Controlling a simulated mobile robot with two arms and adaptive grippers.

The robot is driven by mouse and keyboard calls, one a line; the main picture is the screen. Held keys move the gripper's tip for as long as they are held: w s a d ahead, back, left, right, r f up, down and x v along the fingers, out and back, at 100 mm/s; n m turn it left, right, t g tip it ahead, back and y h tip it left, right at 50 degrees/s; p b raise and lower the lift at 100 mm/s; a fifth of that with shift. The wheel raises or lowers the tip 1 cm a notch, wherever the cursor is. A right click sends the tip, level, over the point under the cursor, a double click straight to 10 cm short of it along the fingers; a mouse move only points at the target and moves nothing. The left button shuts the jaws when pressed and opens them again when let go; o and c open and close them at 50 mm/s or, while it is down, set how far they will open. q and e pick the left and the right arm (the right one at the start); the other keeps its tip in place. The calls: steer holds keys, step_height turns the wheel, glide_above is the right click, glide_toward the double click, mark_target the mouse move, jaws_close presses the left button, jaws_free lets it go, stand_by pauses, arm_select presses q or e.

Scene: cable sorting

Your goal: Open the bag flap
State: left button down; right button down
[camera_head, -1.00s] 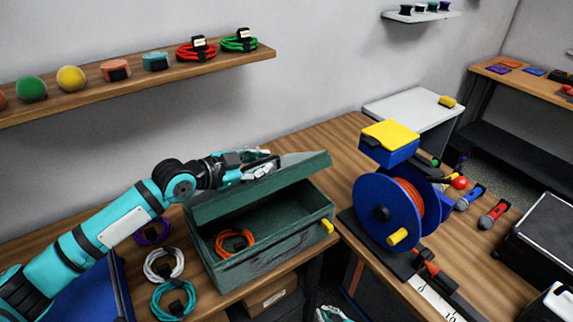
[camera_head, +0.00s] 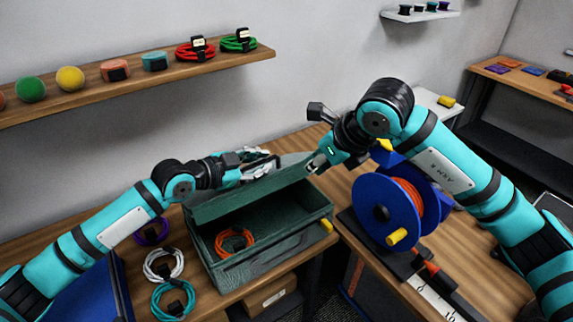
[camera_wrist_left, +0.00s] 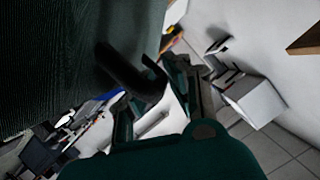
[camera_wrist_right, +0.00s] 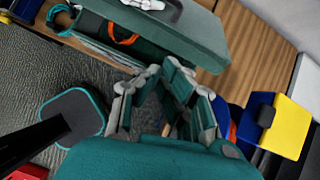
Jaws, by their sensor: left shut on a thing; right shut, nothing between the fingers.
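The dark green bag (camera_head: 285,248) stands on the wooden table with its flap (camera_head: 228,205) raised at a slant and its inside showing. An orange coiled cable (camera_head: 233,241) lies in it. My left gripper (camera_head: 268,165) is at the flap's upper side; in the left wrist view its fingers (camera_wrist_left: 158,88) are beside a dark handle-like strip (camera_wrist_left: 125,72) against the green surface, shut on it. My right gripper (camera_head: 315,164) is shut and empty by the flap's right corner. In the right wrist view its fingertips (camera_wrist_right: 160,72) are close to the flap's edge (camera_wrist_right: 190,30); contact is unclear.
A blue cable reel (camera_head: 385,215) stands right of the bag, close under my right arm. White (camera_head: 163,265), teal (camera_head: 173,299) and purple (camera_head: 151,232) coiled cables lie left of the bag. A wooden shelf (camera_head: 130,88) hangs on the wall behind.

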mark_target(277, 166)
arm_select(q)
steer(key=shift+f, duration=0.1)
arm_select(e)
steer(key=w+a+f, duration=0.2)
steer(key=w+f, duration=0.1)
steer(key=w+a+f, duration=0.3)
steer(key=shift+a+f, duration=0.2)
steer(key=shift+f, duration=0.15)
arm_select(q)
steer(key=shift+a, duration=0.1)
arm_select(e)
steer(key=shift+w+a+r, duration=0.2)
steer(key=shift+w+a, duration=0.25)
steer(key=shift+w+a+r, duration=0.35)
steer(key=shift+w+r, duration=0.1)
steer(key=shift+r, duration=0.15)
arm_select(q)
steer(key=c, duration=1.6)
jaws_free()
